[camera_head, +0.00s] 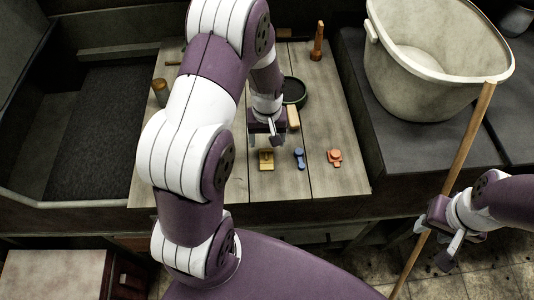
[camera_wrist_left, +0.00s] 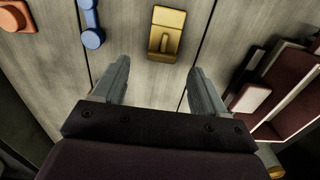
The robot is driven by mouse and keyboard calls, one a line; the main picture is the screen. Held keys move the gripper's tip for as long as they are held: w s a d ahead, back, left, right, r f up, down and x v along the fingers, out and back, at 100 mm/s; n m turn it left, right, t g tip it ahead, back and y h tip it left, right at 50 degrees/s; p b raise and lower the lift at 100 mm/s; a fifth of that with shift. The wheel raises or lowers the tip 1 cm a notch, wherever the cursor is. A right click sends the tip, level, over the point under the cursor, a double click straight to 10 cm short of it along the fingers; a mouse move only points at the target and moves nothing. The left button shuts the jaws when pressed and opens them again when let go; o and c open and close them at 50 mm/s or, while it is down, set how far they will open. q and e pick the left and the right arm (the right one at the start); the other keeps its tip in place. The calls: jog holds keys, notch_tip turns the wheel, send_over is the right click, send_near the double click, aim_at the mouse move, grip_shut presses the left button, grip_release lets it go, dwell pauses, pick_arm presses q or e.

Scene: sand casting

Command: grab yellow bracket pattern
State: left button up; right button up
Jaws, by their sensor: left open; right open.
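The yellow bracket pattern (camera_head: 266,159) lies on the wooden board, in front of my left gripper (camera_head: 270,138) in the head view. In the left wrist view the yellow bracket pattern (camera_wrist_left: 166,36) lies flat, a block with a raised bar along its middle. My left gripper (camera_wrist_left: 159,72) is open and empty above the board, its fingertips apart and the bracket beyond them in the picture. It does not touch the bracket. My right gripper (camera_head: 436,246) is open at the lower right, off the board, by a long wooden pole.
A blue pattern (camera_head: 299,158) and an orange pattern (camera_head: 334,157) lie right of the bracket on the board (camera_head: 330,183). The wooden pole (camera_head: 470,137) leans past a large pale bucket (camera_head: 395,75).

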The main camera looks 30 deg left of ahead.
aim_at(266, 152)
pick_arm(q)
jog(key=f, duration=0.2)
jog(key=s+f+p, duration=0.1)
jog(key=f, duration=0.1)
jog(key=shift+d, duration=0.1)
jog(key=shift+w+f, duration=0.2)
jog(key=shift+f, duration=0.15)
jog(key=shift+s+r, duration=0.1)
jog(key=c, duration=1.1)
jog(key=shift+c, duration=0.2)
